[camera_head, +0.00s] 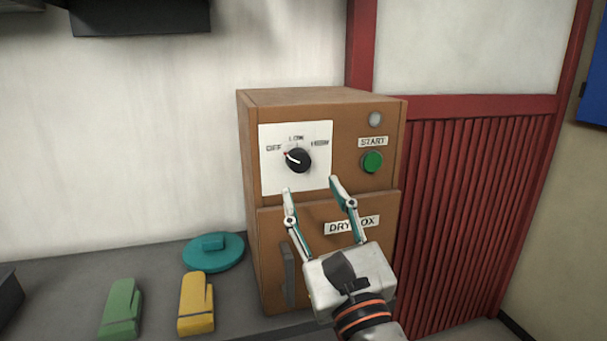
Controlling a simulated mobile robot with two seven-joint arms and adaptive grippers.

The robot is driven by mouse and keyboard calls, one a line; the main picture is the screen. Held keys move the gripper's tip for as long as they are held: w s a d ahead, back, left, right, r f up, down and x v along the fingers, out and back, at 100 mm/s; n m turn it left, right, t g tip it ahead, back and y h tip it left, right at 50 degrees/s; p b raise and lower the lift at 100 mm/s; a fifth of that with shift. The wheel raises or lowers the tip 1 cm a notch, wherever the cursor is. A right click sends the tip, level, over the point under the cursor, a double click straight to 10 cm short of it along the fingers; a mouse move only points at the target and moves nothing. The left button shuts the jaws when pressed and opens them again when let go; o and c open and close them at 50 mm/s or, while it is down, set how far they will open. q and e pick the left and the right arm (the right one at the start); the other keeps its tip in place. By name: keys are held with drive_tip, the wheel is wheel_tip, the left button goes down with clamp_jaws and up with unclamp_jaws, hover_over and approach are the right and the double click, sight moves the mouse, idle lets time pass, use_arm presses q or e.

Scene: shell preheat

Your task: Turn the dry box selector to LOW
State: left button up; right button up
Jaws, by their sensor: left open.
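The dry box (325,205) is a brown cabinet standing at the right end of the grey counter. Its selector (299,160) is a black knob on a white plate (270,182) marked OFF, LOW and HIGH. The knob's white pointer, with a red mark near its end, points up and left toward OFF. My left gripper (311,185) is open, its two fingers pointing up at the dry box front. The fingertips show just below the knob, one to each side, and nothing is between them. I cannot tell how far they are from the panel. My right gripper is not in view.
A green START button (372,162) and a grey round lamp (376,120) are right of the selector. A vertical door handle (287,275) is below. A teal lid (213,252), a yellow block (196,304) and a green block (121,309) lie on the counter (160,270).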

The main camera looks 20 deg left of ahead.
sight(301, 167)
use_arm(q)
drive_tip(key=x, duration=0.6)
drive_tip(key=shift+w+a+p, duration=0.1)
drive_tip(key=shift+p, duration=0.25)
drive_tip(key=c, duration=1.1)
